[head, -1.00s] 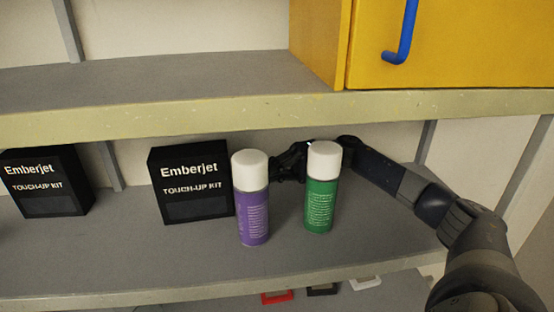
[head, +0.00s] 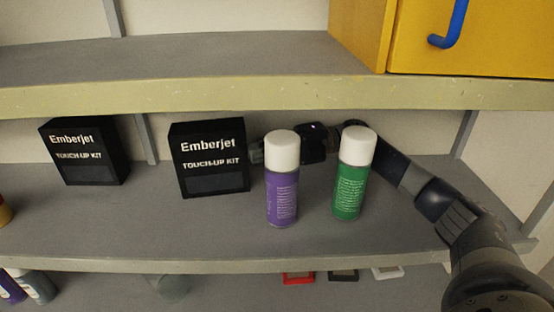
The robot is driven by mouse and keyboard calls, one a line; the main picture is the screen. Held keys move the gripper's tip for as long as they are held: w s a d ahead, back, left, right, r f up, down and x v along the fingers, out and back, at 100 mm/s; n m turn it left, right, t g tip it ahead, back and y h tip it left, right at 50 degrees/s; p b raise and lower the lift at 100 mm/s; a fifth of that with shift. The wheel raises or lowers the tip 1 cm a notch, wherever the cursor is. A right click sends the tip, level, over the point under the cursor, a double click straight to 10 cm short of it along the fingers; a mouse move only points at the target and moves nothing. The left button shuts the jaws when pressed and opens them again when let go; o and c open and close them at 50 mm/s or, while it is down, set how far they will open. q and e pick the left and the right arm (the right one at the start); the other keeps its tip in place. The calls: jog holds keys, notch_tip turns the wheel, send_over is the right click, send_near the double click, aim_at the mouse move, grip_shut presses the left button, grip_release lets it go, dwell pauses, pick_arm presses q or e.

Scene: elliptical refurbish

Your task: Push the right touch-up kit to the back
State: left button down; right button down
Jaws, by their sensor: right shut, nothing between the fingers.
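The right touch-up kit (head: 209,181) is a black box with white "Emberjet" lettering, standing upright on the middle shelf. A matching left kit (head: 84,170) stands to its left with a gap between them. My right gripper (head: 257,153) is shut and empty. It reaches in behind the spray cans, with its tip at the right side of the right kit; whether it touches is hard to tell. The purple can (head: 282,200) partly hides the gripper. My left gripper is not in view.
The purple can and a green can (head: 350,190) stand upright in front of my right arm. An upper shelf (head: 200,90) with a yellow cabinet (head: 470,40) overhangs. Bare shelf (head: 130,225) lies in front of the kits. Small items sit on a lower shelf.

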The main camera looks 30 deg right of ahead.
jog(key=shift+w+a, duration=0.45)
jog(key=shift+w, duration=0.25)
jog(key=shift+w+a, duration=0.4)
jog(key=shift+w, duration=0.3)
